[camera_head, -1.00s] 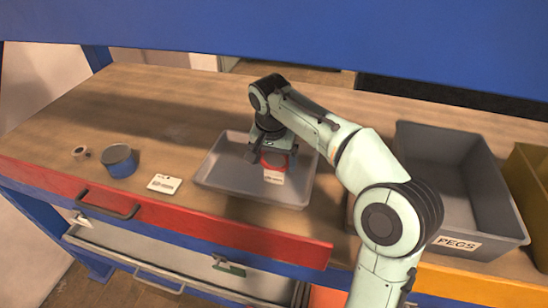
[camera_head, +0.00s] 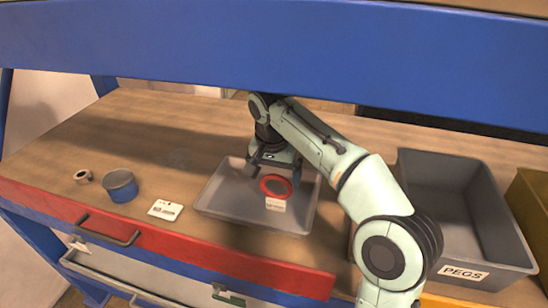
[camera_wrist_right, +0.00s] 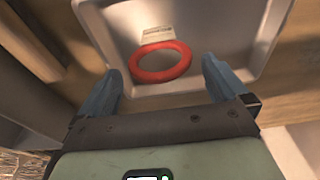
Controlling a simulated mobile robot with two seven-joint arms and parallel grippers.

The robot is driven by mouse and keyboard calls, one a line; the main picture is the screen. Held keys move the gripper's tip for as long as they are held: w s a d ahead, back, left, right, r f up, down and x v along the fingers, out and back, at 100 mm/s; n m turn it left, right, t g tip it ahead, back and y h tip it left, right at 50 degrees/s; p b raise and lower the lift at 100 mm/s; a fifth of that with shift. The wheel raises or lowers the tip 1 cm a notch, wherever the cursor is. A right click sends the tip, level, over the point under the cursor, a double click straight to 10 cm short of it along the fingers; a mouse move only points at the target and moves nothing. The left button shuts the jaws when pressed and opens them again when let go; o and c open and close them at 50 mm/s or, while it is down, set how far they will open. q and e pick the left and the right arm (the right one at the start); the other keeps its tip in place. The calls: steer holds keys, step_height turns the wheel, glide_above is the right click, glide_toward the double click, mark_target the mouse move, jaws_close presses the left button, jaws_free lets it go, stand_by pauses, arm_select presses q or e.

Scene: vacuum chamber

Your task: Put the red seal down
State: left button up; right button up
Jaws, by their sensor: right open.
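The red seal (camera_head: 275,185) is a ring lying in the shallow grey tray (camera_head: 215,199), towards the tray's right side. It also shows in the right wrist view (camera_wrist_right: 160,62), partly over a white label (camera_wrist_right: 158,36) in the tray. My right gripper (camera_head: 272,172) is just above the tray, behind the seal. In the right wrist view the two fingers (camera_wrist_right: 160,88) are spread wide with the seal apart from them, between and beyond their tips. My left gripper is not in view.
A blue and grey round tin (camera_head: 121,186), a small ring-like part (camera_head: 83,176) and a white card (camera_head: 165,210) are on the bench left of the tray. A deep grey PEGS bin (camera_head: 505,225) stands at the right. A blue beam (camera_head: 270,50) crosses above.

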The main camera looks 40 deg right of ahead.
step_height(320, 180, up, 7)
steer(key=a, duration=0.1)
steer(key=shift+s+r, duration=0.2)
steer(key=shift+s, duration=0.25)
steer(key=shift+w+f, duration=0.1)
